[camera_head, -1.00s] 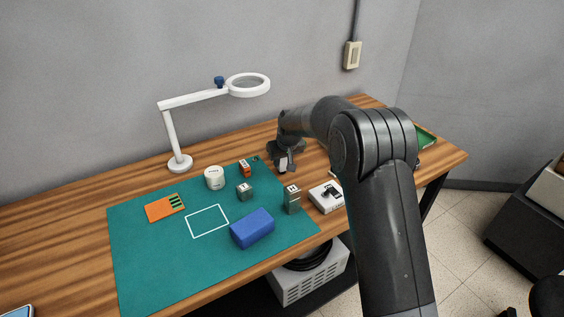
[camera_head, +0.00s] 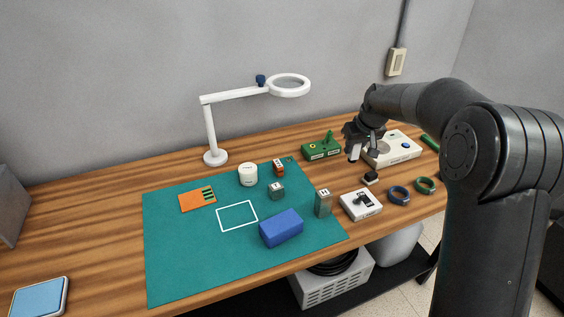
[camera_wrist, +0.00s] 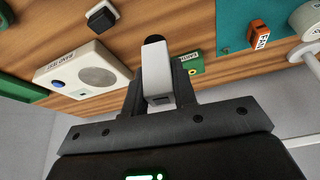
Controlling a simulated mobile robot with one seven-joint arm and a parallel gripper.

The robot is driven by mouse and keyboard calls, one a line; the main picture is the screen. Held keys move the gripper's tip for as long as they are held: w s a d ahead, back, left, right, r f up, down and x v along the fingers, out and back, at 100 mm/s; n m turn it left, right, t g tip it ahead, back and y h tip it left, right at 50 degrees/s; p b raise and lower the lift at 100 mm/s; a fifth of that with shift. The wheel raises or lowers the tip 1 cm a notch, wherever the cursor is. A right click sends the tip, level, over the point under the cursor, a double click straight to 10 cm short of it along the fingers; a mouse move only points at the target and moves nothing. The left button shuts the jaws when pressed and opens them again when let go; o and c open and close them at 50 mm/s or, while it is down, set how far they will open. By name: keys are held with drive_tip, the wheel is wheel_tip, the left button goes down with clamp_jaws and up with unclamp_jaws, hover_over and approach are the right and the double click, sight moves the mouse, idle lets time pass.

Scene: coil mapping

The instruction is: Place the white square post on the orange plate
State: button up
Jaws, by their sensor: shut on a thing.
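My gripper (camera_head: 362,142) is shut on the white square post (camera_head: 353,152) and holds it above the right part of the table, in front of a white device. In the wrist view the post (camera_wrist: 156,75) is pale with a dark rounded end, clasped between the dark fingers. The orange plate (camera_head: 191,202) is a flat rectangle with dark green stripes. It lies on the left part of the green mat, well left of my gripper, with nothing standing on it.
Between gripper and plate are a green joystick box (camera_head: 321,150), a small orange block (camera_head: 279,168), a grey-green block (camera_head: 277,191) and a white cylinder (camera_head: 248,175). A white magnifier lamp (camera_head: 210,135) stands behind. A taller block (camera_head: 323,203) and blue block (camera_head: 281,229) sit in front.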

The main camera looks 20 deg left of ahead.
drive_tip(key=s+a+n, duration=0.2)
drive_tip(key=s+a, duration=0.2)
drive_tip(key=a, duration=0.4)
drive_tip(key=s+a+n, duration=0.1)
drive_tip(key=s+a, duration=0.3)
drive_tip(key=a, duration=0.4)
drive_tip(key=n+g+y, duration=0.1)
drive_tip(key=n+g, duration=0.1)
drive_tip(key=n, duration=0.1)
hover_over(198, 205)
wheel_tip(198, 205, down, 6)
drive_tip(key=shift+f, duration=2)
drive_tip(key=shift+f, duration=0.1)
drive_tip(key=o, duration=1)
drive_tip(key=v, duration=1.2)
drive_tip(key=shift+s+d, duration=0.1)
drive_tip(key=shift+d, duration=0.1)
